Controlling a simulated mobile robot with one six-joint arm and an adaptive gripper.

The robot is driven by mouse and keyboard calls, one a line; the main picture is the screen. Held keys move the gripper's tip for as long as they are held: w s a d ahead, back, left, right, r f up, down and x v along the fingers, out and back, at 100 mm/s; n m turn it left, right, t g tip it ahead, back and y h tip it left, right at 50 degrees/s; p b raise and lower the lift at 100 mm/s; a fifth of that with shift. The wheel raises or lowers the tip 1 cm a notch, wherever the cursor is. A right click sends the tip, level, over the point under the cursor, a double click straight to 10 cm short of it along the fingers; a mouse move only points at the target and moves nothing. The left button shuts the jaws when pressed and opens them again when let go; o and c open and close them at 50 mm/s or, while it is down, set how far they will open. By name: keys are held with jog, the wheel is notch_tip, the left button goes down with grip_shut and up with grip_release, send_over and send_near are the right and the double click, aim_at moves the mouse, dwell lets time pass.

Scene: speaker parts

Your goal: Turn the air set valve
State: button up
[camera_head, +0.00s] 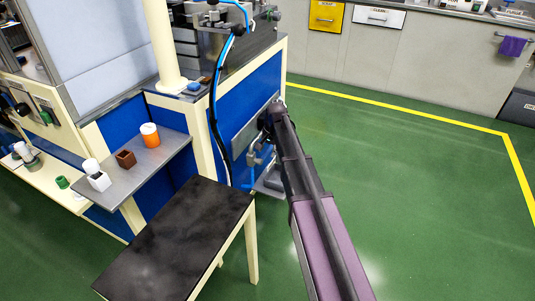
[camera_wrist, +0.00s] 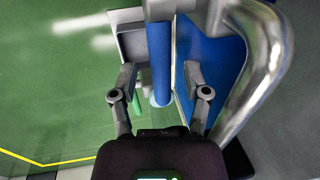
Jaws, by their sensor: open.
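My gripper (camera_wrist: 159,72) is open, with its two fingers spread apart in the wrist view. A blue upright cylinder (camera_wrist: 160,45) appears between the fingers in that view; contact cannot be told. A thick bent chrome pipe (camera_wrist: 268,70) passes close on the right. In the head view, my gripper (camera_head: 265,121) is at the grey plate on the blue side of the workstation, mostly hidden by my arm. Grey and blue air fittings (camera_head: 254,157) sit just below it. I cannot tell which part is the air set valve.
A black-topped table (camera_head: 185,235) stands left of my arm. A dark cable (camera_head: 216,120) hangs by the workstation. Green floor (camera_head: 400,180) is clear on the right.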

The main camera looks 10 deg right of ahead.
dwell(0.3)
grip_shut()
jog(key=shift+d, duration=0.1)
